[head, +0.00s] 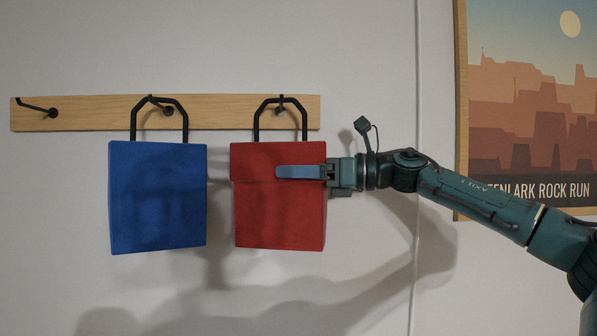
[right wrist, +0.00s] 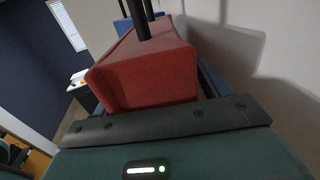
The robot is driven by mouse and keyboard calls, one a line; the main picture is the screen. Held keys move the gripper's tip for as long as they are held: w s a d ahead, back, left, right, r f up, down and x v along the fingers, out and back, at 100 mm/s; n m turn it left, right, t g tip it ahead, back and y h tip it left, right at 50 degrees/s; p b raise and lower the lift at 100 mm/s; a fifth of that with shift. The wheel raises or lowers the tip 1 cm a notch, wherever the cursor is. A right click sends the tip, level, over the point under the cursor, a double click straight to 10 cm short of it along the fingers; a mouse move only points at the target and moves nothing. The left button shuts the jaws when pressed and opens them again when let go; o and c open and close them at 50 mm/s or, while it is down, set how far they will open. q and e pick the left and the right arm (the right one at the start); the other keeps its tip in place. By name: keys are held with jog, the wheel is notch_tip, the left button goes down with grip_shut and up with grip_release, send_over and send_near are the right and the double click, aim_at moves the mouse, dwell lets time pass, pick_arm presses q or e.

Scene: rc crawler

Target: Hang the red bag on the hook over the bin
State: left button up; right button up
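The red bag (head: 280,222) is upright in the head view, in front of the right end of the wooden hook rail. Its black handle overlaps the right hook (head: 281,109); whether it rests on the hook I cannot tell. My right gripper (head: 301,172) reaches in from the right, one finger flat across the bag's front. In the right wrist view the red bag (right wrist: 150,72) sits between the blue-grey fingers, which appear closed on its sides. The back finger is hidden in the head view. The bin and my left gripper are not in view.
The wooden rail (head: 90,112) carries hooks in a row. The left hook (head: 40,107) is empty. A blue bag (head: 157,200) hangs from the middle hook, a small gap left of the red bag. A framed poster (head: 530,60) is on the wall at right.

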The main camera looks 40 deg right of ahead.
jog(key=shift+o, duration=0.3)
jog(key=shift+f, duration=0.1)
pick_arm(q)
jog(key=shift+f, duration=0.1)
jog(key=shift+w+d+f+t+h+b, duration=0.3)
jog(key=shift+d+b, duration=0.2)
jog(key=shift+b, duration=1.2)
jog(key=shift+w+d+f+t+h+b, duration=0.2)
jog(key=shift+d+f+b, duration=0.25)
jog(key=shift+b, duration=1.25)
pick_arm(e)
jog(key=v, duration=1.3)
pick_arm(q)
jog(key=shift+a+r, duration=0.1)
pick_arm(e)
jog(key=shift+s, duration=0.1)
